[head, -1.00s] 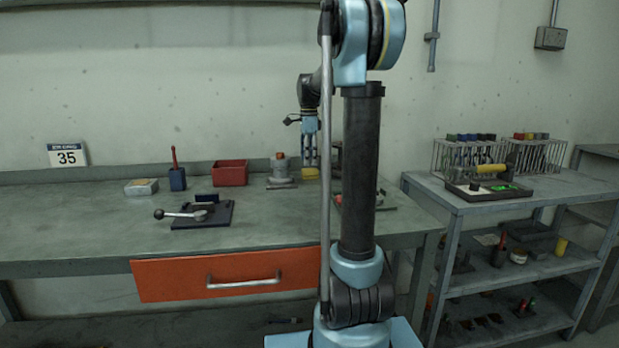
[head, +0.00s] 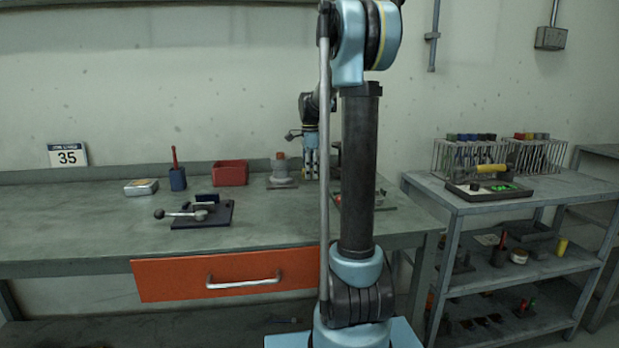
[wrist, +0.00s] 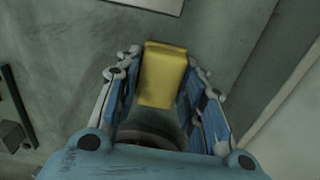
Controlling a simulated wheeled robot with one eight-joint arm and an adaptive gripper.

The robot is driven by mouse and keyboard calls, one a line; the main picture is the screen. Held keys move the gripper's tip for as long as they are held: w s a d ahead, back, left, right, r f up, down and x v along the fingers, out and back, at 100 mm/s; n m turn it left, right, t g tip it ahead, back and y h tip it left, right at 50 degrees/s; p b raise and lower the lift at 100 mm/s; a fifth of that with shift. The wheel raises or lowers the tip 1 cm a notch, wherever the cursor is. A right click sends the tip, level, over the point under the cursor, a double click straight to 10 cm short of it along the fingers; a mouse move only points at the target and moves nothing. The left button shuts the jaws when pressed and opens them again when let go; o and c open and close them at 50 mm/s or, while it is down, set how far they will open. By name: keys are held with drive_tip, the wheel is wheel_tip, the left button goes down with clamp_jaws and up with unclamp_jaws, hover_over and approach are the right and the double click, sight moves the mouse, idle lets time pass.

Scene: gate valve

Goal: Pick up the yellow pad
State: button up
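The yellow pad (wrist: 163,75) is a small block in the wrist view, standing between the two fingers of my gripper (wrist: 163,85). The fingers are open, one on each side of it, with only narrow gaps showing. In the head view my gripper (head: 311,166) points down at the back of the workbench (head: 100,225), right of the valve-like part (head: 281,170). There the fingers mostly hide the pad.
A red bin (head: 230,173), a blue holder (head: 178,179) and a small pale box (head: 141,187) stand left along the bench. A dark plate with a lever (head: 202,215) lies nearer the front. A shelf cart (head: 520,203) stands right.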

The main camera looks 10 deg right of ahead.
drive_tip(key=shift+c, duration=0.9)
drive_tip(key=shift+r, duration=0.1)
wheel_tip(320, 180, up, 10)
drive_tip(key=shift+f, duration=0.1)
drive_tip(key=o, duration=0.3)
drive_tip(key=shift+c, duration=1.1)
drive_tip(key=shift+s, duration=0.1)
